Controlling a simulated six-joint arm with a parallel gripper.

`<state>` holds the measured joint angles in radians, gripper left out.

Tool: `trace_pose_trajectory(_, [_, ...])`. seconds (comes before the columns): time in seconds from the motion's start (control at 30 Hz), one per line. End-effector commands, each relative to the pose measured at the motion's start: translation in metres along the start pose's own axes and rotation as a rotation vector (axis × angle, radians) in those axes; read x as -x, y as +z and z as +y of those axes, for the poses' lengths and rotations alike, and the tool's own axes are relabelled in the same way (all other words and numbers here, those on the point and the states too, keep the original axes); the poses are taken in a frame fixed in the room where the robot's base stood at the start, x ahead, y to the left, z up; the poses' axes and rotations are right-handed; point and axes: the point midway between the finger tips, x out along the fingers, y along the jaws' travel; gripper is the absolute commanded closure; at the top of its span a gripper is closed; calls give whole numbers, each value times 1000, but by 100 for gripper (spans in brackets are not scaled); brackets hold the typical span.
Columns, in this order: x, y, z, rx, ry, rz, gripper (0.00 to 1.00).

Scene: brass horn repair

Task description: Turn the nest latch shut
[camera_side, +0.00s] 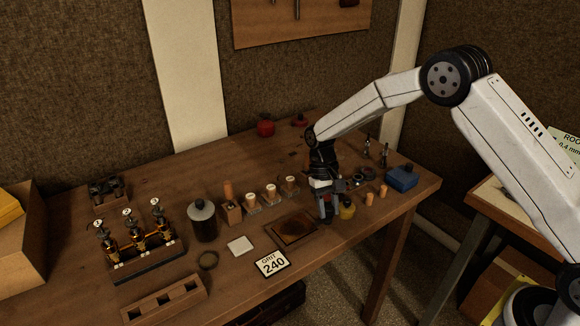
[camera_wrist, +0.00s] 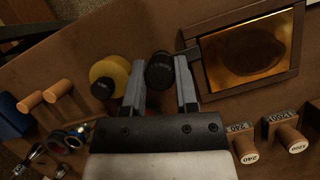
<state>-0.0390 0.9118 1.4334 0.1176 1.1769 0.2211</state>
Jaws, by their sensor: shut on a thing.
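My gripper (camera_wrist: 160,64) points down at the bench, and it also shows in the side view (camera_side: 326,218). In the wrist view its two fingers stand on either side of a black round knob (camera_wrist: 160,72) and are shut on it. I cannot tell for sure whether this knob is the nest latch, nor which way it is turned. A dark-framed tray with a shiny amber plate (camera_wrist: 195,62) lies just right of the right finger. In the side view the tray (camera_side: 292,229) is left of my gripper. The knob is hidden there.
A yellow bottle (camera_wrist: 108,76) stands close beside the left finger. Wooden-handled stamps (camera_wrist: 290,138) and wooden pegs (camera_wrist: 58,90) are nearby. A blue box (camera_side: 402,178) is at the right, and a valve rack (camera_side: 148,270) at the left.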

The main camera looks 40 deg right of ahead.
Motion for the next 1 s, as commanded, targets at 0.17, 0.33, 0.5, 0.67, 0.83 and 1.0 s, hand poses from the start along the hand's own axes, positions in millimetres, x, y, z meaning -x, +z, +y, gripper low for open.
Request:
trace_pose_trajectory(0.17, [0, 0, 0, 5, 2, -1, 100])
trace_pose_trajectory(0.33, [0, 0, 0, 4, 2, -1, 60])
trace_pose_trajectory(0.5, [0, 0, 0, 3, 1, -1, 28])
trace_pose_trajectory(0.67, [0, 0, 0, 2, 1, 0, 28])
trace_pose_trajectory(0.83, [2, 0, 0, 2, 1, 1, 28])
trace_pose_trajectory(1.0, [13, -1, 0, 2, 0, 2, 28])
